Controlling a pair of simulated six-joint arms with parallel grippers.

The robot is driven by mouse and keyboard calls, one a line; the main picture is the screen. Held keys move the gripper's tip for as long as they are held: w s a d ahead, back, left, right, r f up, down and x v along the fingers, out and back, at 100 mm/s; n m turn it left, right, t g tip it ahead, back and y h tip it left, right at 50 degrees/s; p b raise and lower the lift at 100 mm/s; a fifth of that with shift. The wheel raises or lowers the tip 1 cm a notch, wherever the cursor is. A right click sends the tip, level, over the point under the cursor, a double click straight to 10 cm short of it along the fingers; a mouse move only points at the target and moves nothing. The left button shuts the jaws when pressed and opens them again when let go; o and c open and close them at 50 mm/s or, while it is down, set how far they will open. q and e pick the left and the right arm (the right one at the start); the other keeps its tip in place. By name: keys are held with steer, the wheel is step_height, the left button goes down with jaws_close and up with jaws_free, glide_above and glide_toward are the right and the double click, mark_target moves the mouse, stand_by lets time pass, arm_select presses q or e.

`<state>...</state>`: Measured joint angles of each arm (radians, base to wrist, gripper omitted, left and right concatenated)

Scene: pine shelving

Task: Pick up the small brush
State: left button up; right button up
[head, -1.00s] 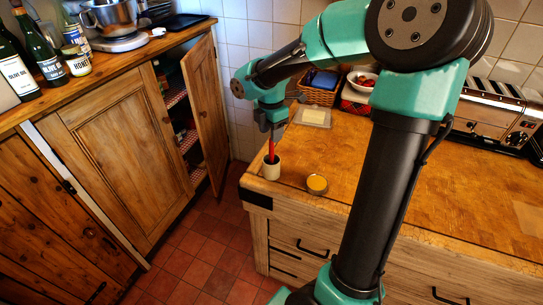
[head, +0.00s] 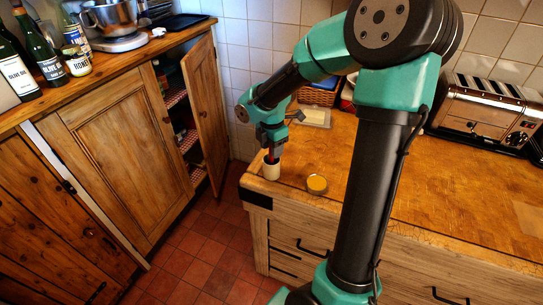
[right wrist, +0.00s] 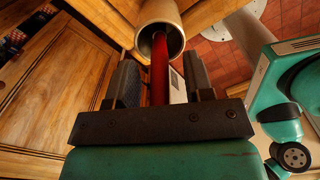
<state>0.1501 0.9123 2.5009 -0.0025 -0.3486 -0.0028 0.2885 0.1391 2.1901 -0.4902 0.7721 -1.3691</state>
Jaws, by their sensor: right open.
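The small brush shows only as a red handle (right wrist: 159,75) standing in a cream cup (head: 271,172) at the left corner of the wooden worktop; its other end is hidden in the cup. The cup also shows in the right wrist view (right wrist: 160,14), with the handle entering its dark opening. My right gripper (head: 271,156) is just above the cup, pointing down. In the right wrist view, its two open fingers stand on either side of the handle, with a visible gap at the left finger. My left gripper is not in view.
A small round dish with yellow contents (head: 317,184) stands to the right of the cup. A pale square slab (head: 315,117) lies behind. A toaster (head: 485,117) is at the right. An open cupboard door (head: 206,115) is across the floor gap at left.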

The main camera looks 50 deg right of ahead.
steer(key=shift+c, duration=0.3)
jaws_close()
stand_by(0.4)
